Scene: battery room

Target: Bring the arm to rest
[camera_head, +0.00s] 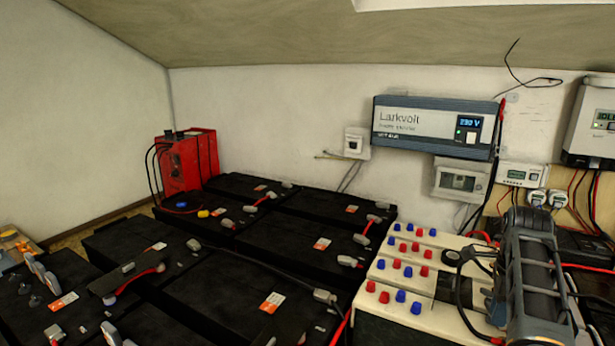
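A grey and black mechanical part, which looks like the end of my arm with my gripper (535,265), stands at the lower right of the head view. It is in front of the white-topped battery blocks and hides part of them. Its fingertips cannot be made out, so I cannot tell whether it is open or shut. I see nothing clearly held in it.
Black batteries (225,282) with cables fill the left and middle. White-topped blocks with red and blue caps (428,268) stand beside the arm. A red charger (187,163) is behind at left. An inverter (433,126) and meters hang on the wall.

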